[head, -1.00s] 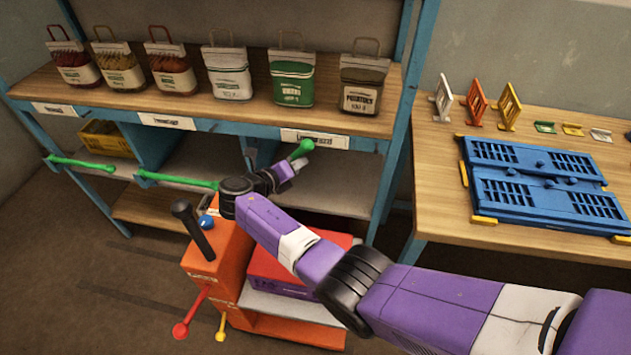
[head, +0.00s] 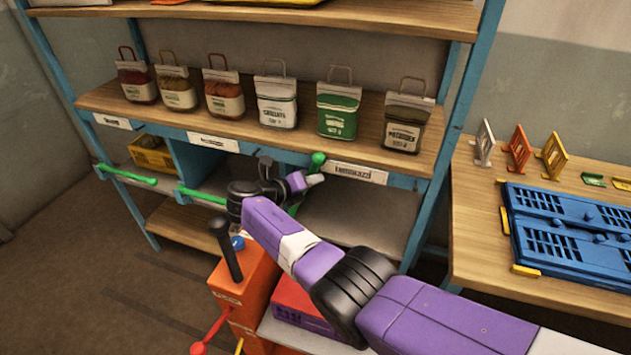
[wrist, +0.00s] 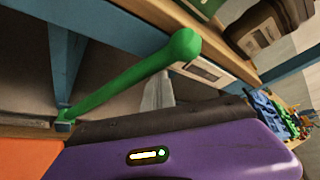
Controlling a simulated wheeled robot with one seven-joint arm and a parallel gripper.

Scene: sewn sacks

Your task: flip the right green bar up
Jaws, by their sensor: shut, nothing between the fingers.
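The right green bar (head: 318,159) shows in the head view mainly as its knob end, at the left end of the front label of the right bay; my arm hides most of the rest. In the wrist view the bar (wrist: 128,82) runs slanted from a low left pivot at the shelf frame up to its round knob at upper right. My gripper (head: 316,180) is shut and empty, just below the knob. In the wrist view its pale grey fingers (wrist: 158,92) are close beside the bar on its lower side; I cannot tell whether they touch.
Two other green bars, the left (head: 128,175) and the middle (head: 200,195), lie across the bays at left. Several sacks stand on the shelf (head: 165,113) above. An orange cart (head: 243,290) stands below my arm. A table with a blue folded crate (head: 570,225) is at right.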

